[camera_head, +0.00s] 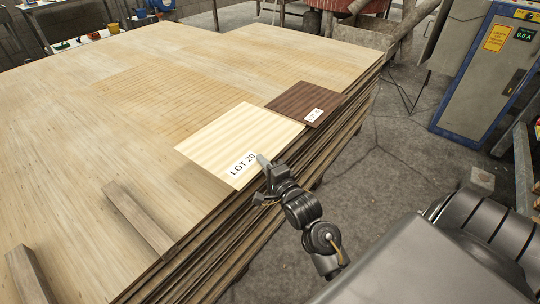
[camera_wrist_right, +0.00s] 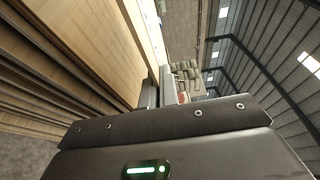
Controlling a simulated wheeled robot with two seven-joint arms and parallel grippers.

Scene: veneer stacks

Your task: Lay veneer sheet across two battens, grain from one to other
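A pale veneer sheet (camera_head: 236,136) with faint bands and a "LOT 20" label lies flat near the right edge of the big board stack. Two grey-brown wooden battens lie at the lower left: one (camera_head: 138,218) near the stack's front edge, the other (camera_head: 29,276) farther left, roughly parallel with a gap between. My right gripper (camera_head: 263,178) is at the sheet's front edge beside the label, one fingertip overlapping the sheet in view. Its fingers (camera_wrist_right: 158,90) show close together by the stack's edge in the wrist view; whether they grip the sheet is unclear. My left gripper is out of view.
A dark brown labelled sheet (camera_head: 304,102) lies just behind the pale one. The wide board stack (camera_head: 80,125) has free surface between the pale sheet and battens. A blue-grey cabinet (camera_head: 478,75) stands on the floor at right.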

